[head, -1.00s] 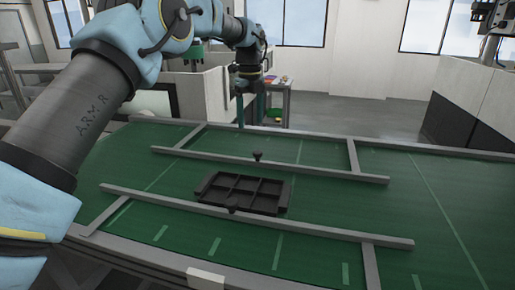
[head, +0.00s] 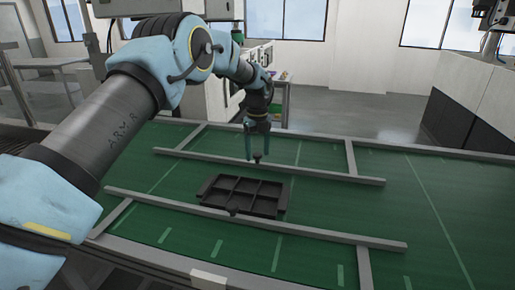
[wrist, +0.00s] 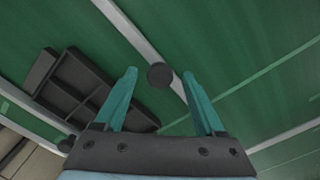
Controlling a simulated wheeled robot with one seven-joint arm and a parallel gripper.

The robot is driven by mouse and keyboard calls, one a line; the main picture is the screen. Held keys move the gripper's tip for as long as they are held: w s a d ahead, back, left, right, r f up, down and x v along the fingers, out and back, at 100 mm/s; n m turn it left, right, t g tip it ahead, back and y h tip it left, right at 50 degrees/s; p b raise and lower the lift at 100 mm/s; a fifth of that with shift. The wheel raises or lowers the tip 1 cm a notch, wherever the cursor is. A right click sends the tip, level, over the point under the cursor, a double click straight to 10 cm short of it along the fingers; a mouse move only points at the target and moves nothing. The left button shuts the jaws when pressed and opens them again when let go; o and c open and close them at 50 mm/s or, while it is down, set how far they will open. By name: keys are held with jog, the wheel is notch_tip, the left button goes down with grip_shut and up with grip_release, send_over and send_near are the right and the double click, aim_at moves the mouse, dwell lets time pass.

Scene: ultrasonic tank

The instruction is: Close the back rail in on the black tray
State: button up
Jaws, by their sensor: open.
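The black tray (head: 207,187), a divided rectangle, lies on the green surface; it also shows in the wrist view (wrist: 42,70). The grey back rail (head: 320,174) runs behind it, with a strip of green between them. A dark round knob (head: 258,159) stands on the back rail. My gripper (head: 257,157) is open and points down at this knob. In the wrist view the knob (wrist: 161,75) sits between the two teal fingertips (wrist: 160,73), with space on both sides. I cannot tell whether the fingertips are down to its height.
The grey front rail (head: 330,233) runs along the tray's near side, with its own dark knob (head: 233,210). Short grey cross bars join both rails to the table edges. The green surface to the right is clear.

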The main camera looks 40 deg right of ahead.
jog(key=shift+c, duration=0.2)
grip_shut()
dwell(0.4)
dwell(0.9)
